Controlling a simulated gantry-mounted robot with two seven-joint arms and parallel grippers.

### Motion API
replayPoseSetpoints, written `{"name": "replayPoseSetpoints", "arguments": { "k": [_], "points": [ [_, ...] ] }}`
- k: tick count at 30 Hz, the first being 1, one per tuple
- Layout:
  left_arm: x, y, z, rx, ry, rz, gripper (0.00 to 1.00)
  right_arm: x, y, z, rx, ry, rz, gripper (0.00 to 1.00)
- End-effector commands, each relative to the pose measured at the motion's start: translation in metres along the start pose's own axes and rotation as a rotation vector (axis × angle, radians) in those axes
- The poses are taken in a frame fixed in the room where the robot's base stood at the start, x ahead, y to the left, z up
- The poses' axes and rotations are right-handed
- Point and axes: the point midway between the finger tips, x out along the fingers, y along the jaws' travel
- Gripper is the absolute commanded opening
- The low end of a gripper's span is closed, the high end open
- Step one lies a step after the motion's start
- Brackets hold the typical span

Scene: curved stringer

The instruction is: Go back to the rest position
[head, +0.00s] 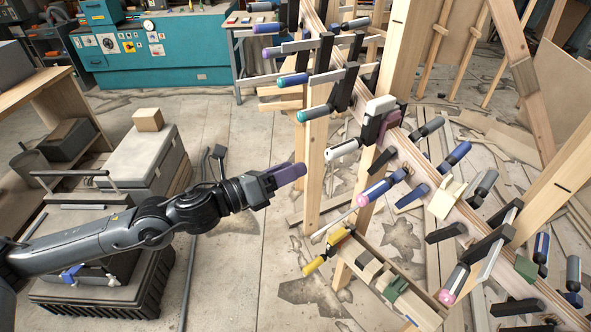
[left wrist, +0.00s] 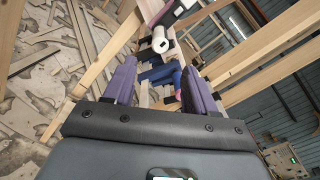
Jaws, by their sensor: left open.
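My left arm reaches in from the left in the head view. My left gripper (head: 289,173) hangs in free air to the left of the curved wooden stringer (head: 449,205), clear of its clamps. In the left wrist view, its two purple fingers (left wrist: 158,88) stand apart with nothing held between them. Beyond them show a white-ended clamp (left wrist: 161,44) and a blue clamp handle. My right gripper is in neither view.
Clamps with coloured handles (head: 375,193) stick out along the stringer. Wooden posts (head: 315,160) hold it up. A small wooden shelf (head: 415,309) with yellow clamps is below. Cases (head: 140,160) stand at left, a teal cabinet (head: 160,48) behind. Bare floor (head: 240,260) lies under the gripper.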

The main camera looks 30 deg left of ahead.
Motion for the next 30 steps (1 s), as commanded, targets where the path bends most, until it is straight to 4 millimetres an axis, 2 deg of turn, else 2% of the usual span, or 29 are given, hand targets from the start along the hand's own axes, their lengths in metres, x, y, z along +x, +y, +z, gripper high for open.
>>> {"name": "replayPoseSetpoints", "arguments": {
  "k": [16,20,23,26,30],
  "points": [
    [-0.004,-0.001,-0.001,-0.004,0.0,-0.001,0.56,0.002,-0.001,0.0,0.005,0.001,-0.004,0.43],
    [-0.003,0.001,-0.011,-0.068,0.0,0.016,0.56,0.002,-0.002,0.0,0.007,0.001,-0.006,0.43],
    [-0.001,0.005,-0.032,-0.202,-0.006,0.057,0.56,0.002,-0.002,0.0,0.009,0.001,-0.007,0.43],
    [-0.002,0.013,-0.065,-0.422,-0.02,0.134,0.56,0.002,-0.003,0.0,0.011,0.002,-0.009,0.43],
    [-0.017,0.03,-0.125,-0.837,-0.07,0.311,0.56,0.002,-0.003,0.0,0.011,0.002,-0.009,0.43]
  ]
}}
